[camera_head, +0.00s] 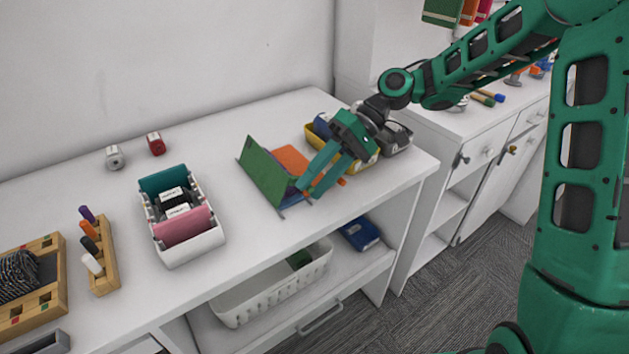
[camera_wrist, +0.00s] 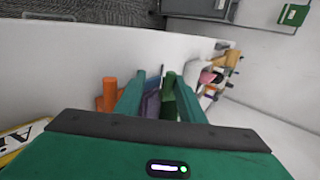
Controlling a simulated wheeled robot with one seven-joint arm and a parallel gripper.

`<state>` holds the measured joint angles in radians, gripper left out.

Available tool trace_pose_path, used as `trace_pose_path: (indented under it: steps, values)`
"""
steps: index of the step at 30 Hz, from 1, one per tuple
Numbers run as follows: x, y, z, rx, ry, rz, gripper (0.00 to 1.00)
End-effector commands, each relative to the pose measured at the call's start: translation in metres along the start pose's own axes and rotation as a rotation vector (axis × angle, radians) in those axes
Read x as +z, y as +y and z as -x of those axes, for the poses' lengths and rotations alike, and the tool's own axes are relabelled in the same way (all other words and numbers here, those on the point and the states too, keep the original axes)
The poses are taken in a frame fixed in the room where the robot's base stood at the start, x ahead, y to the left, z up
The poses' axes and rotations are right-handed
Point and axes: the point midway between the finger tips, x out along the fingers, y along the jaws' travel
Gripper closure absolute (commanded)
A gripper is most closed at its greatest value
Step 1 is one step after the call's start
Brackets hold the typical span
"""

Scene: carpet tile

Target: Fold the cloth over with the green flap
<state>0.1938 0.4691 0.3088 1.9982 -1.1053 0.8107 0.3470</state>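The cloth lies near the right end of the white shelf top in the head view. Its green flap (camera_head: 265,173) stands up steeply on the left side, and its orange part (camera_head: 291,158) lies behind and to the right. A purple part shows between my fingers in the wrist view (camera_wrist: 151,107), with dark green (camera_wrist: 168,103) beside it. My gripper (camera_head: 309,190) reaches down from the right at the cloth's right side. Its two teal fingers are apart, with a gap between them. The fingers hide part of the cloth, and contact with it is unclear.
A yellow bin (camera_head: 366,164) and a grey bin (camera_head: 398,139) stand behind my gripper. A white box (camera_head: 194,246) with teal and pink dividers stands left of the cloth. A wooden marker rack (camera_head: 104,268) is farther left. The shelf's front edge is close.

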Motion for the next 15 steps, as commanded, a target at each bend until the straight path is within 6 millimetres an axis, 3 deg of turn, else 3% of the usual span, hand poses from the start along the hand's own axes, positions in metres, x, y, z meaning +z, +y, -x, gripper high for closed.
trace_pose_path:
  steps: [5,15]
  values:
    - [-0.001,0.002,0.017,0.003,0.006,-0.003,0.69]
    - [-0.001,0.002,0.079,0.002,0.005,-0.002,0.69]
